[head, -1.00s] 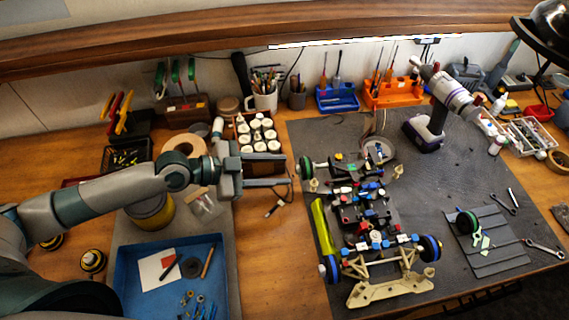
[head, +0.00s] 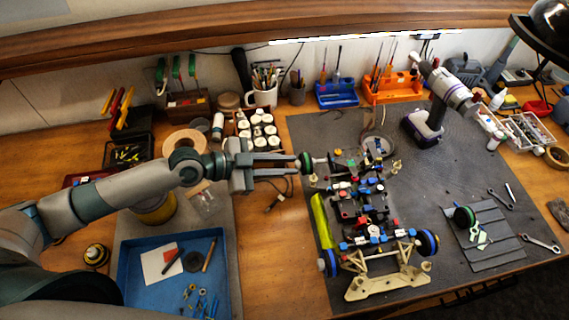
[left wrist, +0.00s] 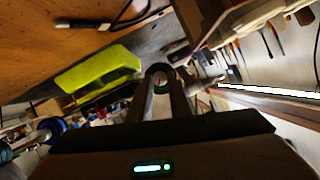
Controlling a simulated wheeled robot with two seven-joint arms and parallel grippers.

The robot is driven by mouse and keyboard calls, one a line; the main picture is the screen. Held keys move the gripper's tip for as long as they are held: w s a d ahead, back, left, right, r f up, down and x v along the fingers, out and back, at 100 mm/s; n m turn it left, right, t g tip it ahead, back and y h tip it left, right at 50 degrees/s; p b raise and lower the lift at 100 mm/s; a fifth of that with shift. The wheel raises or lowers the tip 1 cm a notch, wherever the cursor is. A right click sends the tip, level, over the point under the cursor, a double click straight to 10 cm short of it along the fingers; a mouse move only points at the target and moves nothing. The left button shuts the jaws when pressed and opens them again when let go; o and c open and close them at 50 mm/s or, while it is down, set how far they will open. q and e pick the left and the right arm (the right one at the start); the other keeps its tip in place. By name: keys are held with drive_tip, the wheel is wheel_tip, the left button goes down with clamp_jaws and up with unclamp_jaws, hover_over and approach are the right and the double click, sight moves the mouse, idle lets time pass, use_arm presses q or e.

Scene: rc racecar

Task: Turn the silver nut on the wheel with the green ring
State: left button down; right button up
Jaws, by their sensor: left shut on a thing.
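The wheel with the green ring (head: 306,163) is at the far left corner of the RC car (head: 362,208), which lies on the dark mat. My left gripper (head: 299,164) reaches it from the left, with its fingertips at the wheel's outer face. In the left wrist view the two fingers (left wrist: 162,88) close in on the wheel hub (left wrist: 159,73), and the gripper is shut on the silver nut. The nut itself is mostly hidden between the fingertips. My right gripper is not in view.
A yellow-green body part (head: 322,222) lies along the car's left side. Blue-ringed wheels (head: 427,243) are at the near end. A drill (head: 432,115) stands behind. A blue tray (head: 135,265) is at left.

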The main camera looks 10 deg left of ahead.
use_arm(q)
drive_tip(key=shift+w+a+n+g+h+b, duration=0.2)
drive_tip(key=shift+n+g+b, duration=0.5)
drive_tip(key=shift+b, duration=1.15)
drive_tip(key=shift+w+d+n+g+h+b, duration=0.1)
drive_tip(key=shift+n+g+h+b, duration=0.25)
drive_tip(key=shift+n+b, duration=1)
drive_tip(key=shift+w+a+n+g+h+b, duration=0.15)
drive_tip(key=shift+n+g+b, duration=0.35)
drive_tip(key=shift+b, duration=1.8)
drive_tip(key=shift+d, duration=0.1)
drive_tip(key=c, duration=1.6)
unclamp_jaws()
drive_tip(key=shift+s, duration=0.1)
